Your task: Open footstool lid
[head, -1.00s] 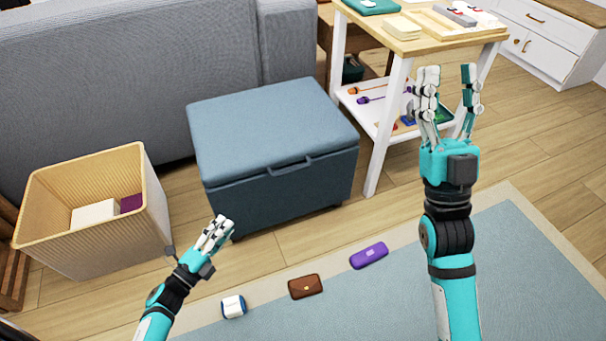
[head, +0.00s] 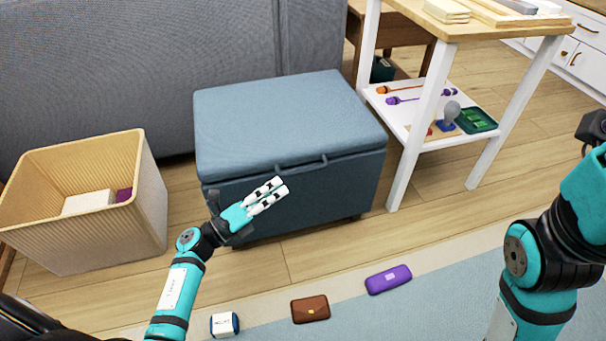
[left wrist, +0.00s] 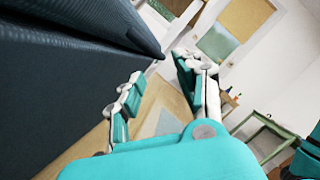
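The blue-grey footstool (head: 270,185) stands before the grey sofa. Its padded lid (head: 285,115) is down. A dark handle (head: 302,164) sticks out at the lid's front edge. My left gripper (head: 268,192) is in front of the footstool's front face, just below and left of the handle. In the left wrist view, my left gripper (left wrist: 158,90) has its fingers spread with a gap between them and nothing held; the dark footstool (left wrist: 60,80) fills the left side. My right arm is at the right edge of the head view, and its fingers are out of the picture.
A ribbed bin (head: 80,215) with a white box stands left of the footstool. A wooden table (head: 480,25) with a low shelf is to the right. A white-and-blue case (head: 224,324), a brown pouch (head: 310,309) and a purple case (head: 388,279) lie on the floor in front.

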